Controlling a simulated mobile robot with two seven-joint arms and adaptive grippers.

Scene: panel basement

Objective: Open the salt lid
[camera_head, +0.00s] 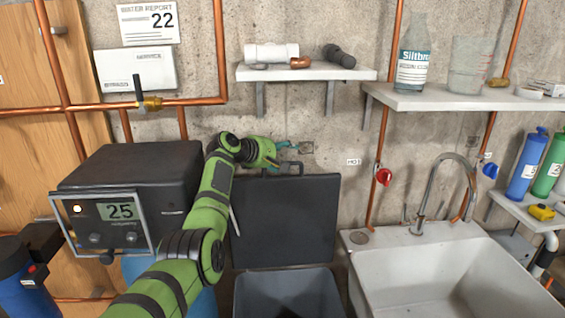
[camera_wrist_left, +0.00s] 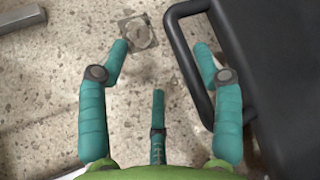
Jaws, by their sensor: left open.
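The salt lid (camera_head: 287,215) is a dark flat panel standing raised, close to upright, against the concrete wall. Below it is the grey bin (camera_head: 290,290), its top open. The lid's black loop handle (camera_head: 292,165) is at its top edge. My left gripper (camera_head: 288,150), with teal fingers, is beside the handle near the wall. In the left wrist view the gripper (camera_wrist_left: 160,50) has its fingers spread, and the handle (camera_wrist_left: 195,62) passes behind the right finger. Nothing is clamped. The lid edge (camera_wrist_left: 270,50) fills the right side there. My right gripper is out of view.
A dark device with a display (camera_head: 125,190) stands left of the lid. A white sink (camera_head: 440,275) with a tap is on the right. A shelf (camera_head: 305,72) with pipe pieces hangs above. Copper pipes run along the wall. A small square plate (camera_wrist_left: 140,32) is on the wall.

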